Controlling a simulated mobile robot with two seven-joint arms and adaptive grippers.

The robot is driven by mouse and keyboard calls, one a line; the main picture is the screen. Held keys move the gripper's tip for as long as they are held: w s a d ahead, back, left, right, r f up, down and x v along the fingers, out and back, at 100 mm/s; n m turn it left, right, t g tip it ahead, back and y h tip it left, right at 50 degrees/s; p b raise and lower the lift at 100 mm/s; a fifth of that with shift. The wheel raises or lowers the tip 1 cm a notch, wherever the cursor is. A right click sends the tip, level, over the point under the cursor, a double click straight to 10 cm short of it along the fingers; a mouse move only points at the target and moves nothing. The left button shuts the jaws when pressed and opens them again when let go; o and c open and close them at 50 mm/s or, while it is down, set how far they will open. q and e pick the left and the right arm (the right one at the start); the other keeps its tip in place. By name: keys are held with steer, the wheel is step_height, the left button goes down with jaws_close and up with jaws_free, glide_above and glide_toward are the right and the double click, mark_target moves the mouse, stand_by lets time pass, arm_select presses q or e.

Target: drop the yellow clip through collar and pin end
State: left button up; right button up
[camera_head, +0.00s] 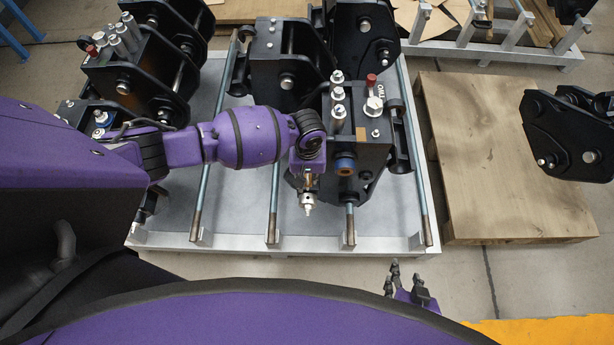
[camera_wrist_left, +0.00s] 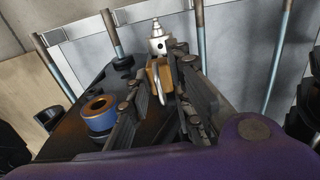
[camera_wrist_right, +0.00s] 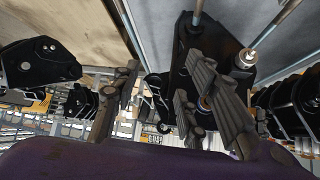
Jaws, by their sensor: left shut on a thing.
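My left gripper (camera_head: 309,176) is at the near side of the coupler marked TWO (camera_head: 356,135). In the left wrist view, its fingers (camera_wrist_left: 161,78) are shut on an orange-yellow piece with a bent silver wire, which looks like the yellow clip (camera_wrist_left: 165,72). The silver collar and pin end (camera_wrist_left: 158,41) are just beyond the fingertips. They also show below the gripper in the head view (camera_head: 307,201). I cannot tell whether the clip is in the collar. My right gripper (camera_head: 405,280) is open and empty, low in front of the pallet.
A blue-and-orange bushing (camera_head: 345,165) sits on the coupler's near face, right of my left gripper. Blue rods (camera_head: 273,205) stand around the couplers on the metal pallet (camera_head: 180,236). A wooden board (camera_head: 505,190) and another black coupler (camera_head: 570,140) are at the right.

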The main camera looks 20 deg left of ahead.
arm_select(q)
steer(key=shift+w, duration=0.2)
steer(key=shift+s+f, duration=0.15)
steer(key=shift+f, duration=0.45)
step_height(320, 180, down, 3)
steer(key=shift+r+b, duration=0.2)
steer(key=shift+b, duration=0.3)
steer(key=shift+f, duration=0.7)
steer(key=shift+f+b, duration=0.35)
steer(key=shift+b, duration=0.05)
arm_select(e)
steer(key=shift+w+d+f, duration=0.15)
steer(key=shift+w+f, duration=0.1)
steer(key=shift+f, duration=0.25)
steer(key=shift+s+d+f, duration=0.15)
steer(key=shift+s, duration=0.2)
